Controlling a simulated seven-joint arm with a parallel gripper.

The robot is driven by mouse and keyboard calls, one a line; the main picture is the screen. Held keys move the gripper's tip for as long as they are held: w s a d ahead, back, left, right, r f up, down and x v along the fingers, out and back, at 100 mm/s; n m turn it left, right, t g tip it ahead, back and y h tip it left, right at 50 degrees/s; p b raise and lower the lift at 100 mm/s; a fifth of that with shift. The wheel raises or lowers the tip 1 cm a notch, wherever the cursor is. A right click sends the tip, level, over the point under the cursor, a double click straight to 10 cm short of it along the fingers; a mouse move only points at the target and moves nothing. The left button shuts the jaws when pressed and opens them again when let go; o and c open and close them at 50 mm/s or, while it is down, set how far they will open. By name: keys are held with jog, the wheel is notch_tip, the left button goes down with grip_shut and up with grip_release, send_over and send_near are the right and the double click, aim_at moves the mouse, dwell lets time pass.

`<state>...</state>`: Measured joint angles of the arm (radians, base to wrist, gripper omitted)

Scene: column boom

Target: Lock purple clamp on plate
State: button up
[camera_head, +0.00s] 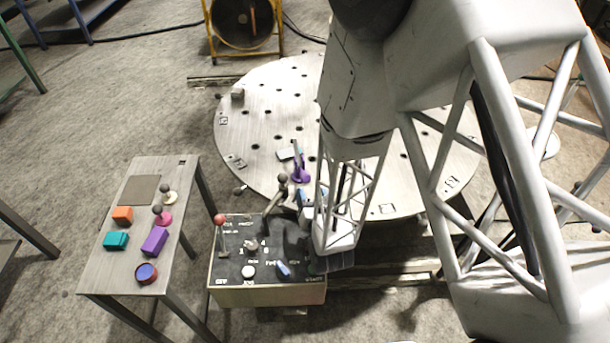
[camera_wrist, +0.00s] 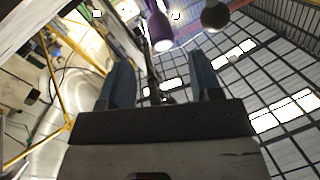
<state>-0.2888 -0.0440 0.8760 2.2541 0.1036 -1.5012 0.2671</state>
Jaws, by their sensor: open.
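The purple clamp (camera_head: 299,173) stands on the near part of the round, perforated metal plate (camera_head: 265,120), with a thin upright part. My gripper (camera_head: 302,201) is low at the plate's near edge, just on the near side of the clamp, partly hidden by my arm. In the wrist view my gripper (camera_wrist: 163,78) is open, with two blue fingers apart. A purple part (camera_wrist: 160,32), likely of the clamp, shows beyond the fingertips, near the gap between them. I cannot tell whether anything touches.
A control box (camera_head: 232,272) with a red-knobbed lever (camera_head: 219,219) and a dark ball-topped lever (camera_head: 283,179) stands close to my gripper. A dark ball (camera_wrist: 214,15) shows in the wrist view. A side table (camera_head: 113,280) at left holds several coloured parts.

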aim_at(306, 181)
jog(key=shift+s+f, duration=0.15)
dwell(0.4)
jog(key=shift+w+a, duration=0.25)
jog(key=shift+w, duration=1.05)
jog(key=shift+w+a, duration=0.25)
jog(key=shift+w, duration=1.05)
jog(key=shift+w+a, duration=0.25)
jog(key=shift+w, duration=1.05)
grip_shut()
